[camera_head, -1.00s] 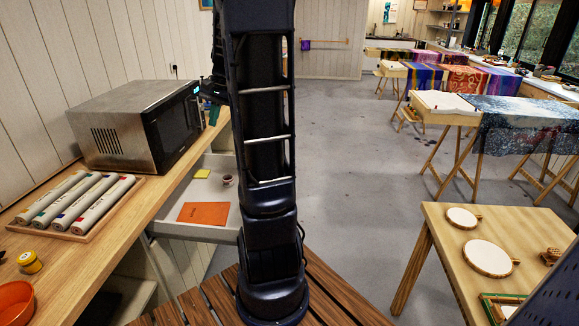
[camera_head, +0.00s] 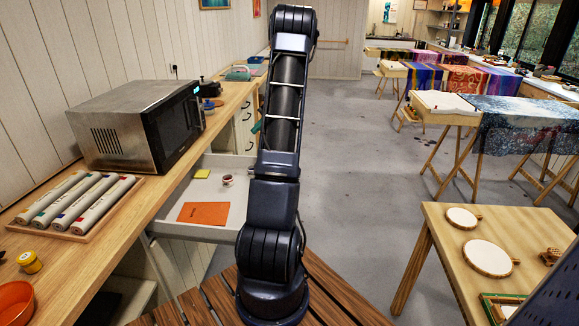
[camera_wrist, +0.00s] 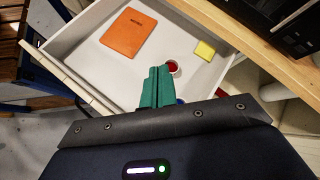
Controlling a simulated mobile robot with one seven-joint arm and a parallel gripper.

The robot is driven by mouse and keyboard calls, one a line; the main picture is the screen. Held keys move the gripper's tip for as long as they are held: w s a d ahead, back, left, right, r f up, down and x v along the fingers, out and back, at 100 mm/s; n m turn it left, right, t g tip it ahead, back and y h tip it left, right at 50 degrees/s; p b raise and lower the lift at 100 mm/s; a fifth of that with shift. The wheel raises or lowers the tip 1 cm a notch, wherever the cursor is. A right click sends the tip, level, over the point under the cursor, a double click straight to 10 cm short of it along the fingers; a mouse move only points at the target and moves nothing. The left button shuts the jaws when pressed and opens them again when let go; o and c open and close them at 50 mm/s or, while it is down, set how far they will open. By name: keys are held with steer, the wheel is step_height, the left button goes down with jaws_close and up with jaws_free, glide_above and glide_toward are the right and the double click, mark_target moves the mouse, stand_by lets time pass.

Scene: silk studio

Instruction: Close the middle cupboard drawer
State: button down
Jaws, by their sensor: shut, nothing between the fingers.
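The open drawer (camera_head: 189,230) juts out from under the wooden counter, left of my arm in the head view. It is pale grey and also fills the upper part of the wrist view (camera_wrist: 87,52). Inside lie an orange notebook (camera_head: 203,213), a yellow pad (camera_head: 202,173) and a small cup (camera_head: 227,180) with red contents. In the wrist view my gripper (camera_wrist: 157,72) has its green fingers shut and empty, and they appear over the drawer near the cup (camera_wrist: 172,66). Their height above it is unclear. In the head view a green bit of the gripper shows beside my arm; the rest is hidden.
A microwave (camera_head: 140,122) and a tray of rolls (camera_head: 78,205) stand on the counter (camera_head: 150,198). A small wooden table (camera_head: 440,225) stands on the right. The grey floor (camera_head: 345,190) beyond my arm is clear.

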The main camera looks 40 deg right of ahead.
steer(key=s+d+f+m+t+y, duration=0.1)
steer(key=s+d+f+m+t, duration=0.2)
steer(key=d+f, duration=0.65)
steer(key=s+d+f+m+t+y, duration=0.1)
steer(key=s+d+f+m+t, duration=0.25)
steer(key=d+f, duration=0.55)
steer(key=s+d+f+m+t+y, duration=0.1)
steer(key=s+d+f+m+t, duration=0.25)
steer(key=d+f, duration=0.55)
steer(key=w+d+r+x, duration=0.1)
steer(key=x, duration=1.2)
steer(key=shift+w+a, duration=0.2)
steer(key=shift+w, duration=0.1)
